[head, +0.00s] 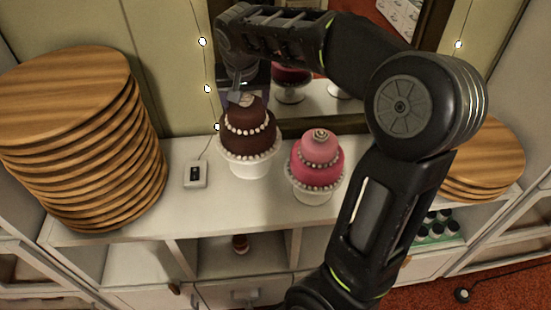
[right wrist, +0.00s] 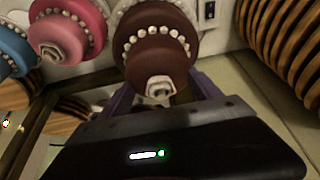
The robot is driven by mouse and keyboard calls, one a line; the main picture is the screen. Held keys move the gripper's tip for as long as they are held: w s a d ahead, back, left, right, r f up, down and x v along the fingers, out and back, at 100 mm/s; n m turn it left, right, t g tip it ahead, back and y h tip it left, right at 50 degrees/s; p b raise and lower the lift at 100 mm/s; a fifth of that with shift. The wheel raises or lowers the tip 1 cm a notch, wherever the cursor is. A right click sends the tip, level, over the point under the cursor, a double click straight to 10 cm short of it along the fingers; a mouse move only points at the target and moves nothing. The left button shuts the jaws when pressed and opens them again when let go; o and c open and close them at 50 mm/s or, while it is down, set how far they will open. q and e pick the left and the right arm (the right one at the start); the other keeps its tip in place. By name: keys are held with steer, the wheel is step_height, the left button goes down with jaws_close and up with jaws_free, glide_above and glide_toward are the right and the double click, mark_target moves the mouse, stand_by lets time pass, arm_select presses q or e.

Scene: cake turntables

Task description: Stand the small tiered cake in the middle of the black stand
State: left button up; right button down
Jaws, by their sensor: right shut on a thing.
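A brown tiered cake (head: 248,139) with rings of white pearls is over a white stand (head: 250,168) on the shelf top; I cannot tell whether it is lifted. My right gripper (head: 244,97) reaches it from above and is shut on its top tier. In the right wrist view the brown cake (right wrist: 158,57) sits between the purplish fingers (right wrist: 165,90). A pink tiered cake (head: 317,167) on its own white stand is just to the right. I see no black stand in either view. My left gripper is not in view.
A tall stack of round wooden boards (head: 80,140) stands at left, and a lower stack (head: 483,165) at right. A small switch box (head: 196,174) lies left of the brown cake. A mirror (head: 330,103) is behind. A blue cake (right wrist: 12,50) shows in the wrist view.

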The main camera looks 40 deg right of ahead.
mark_target(246, 114)
steer(key=shift+f+p, duration=0.35)
steer(key=shift+f, duration=2.3)
step_height(246, 114, down, 4)
steer(key=shift+r+p, duration=0.25)
steer(key=shift+p, duration=0.1)
steer(key=shift+f, duration=0.15)
steer(key=shift+f, duration=0.2)
steer(key=shift+c, duration=0.6)
jaws_free()
steer(key=shift+r, duration=0.15)
steer(key=b+v, duration=0.1)
steer(key=v, duration=1.1)
steer(key=shift+b, duration=0.35)
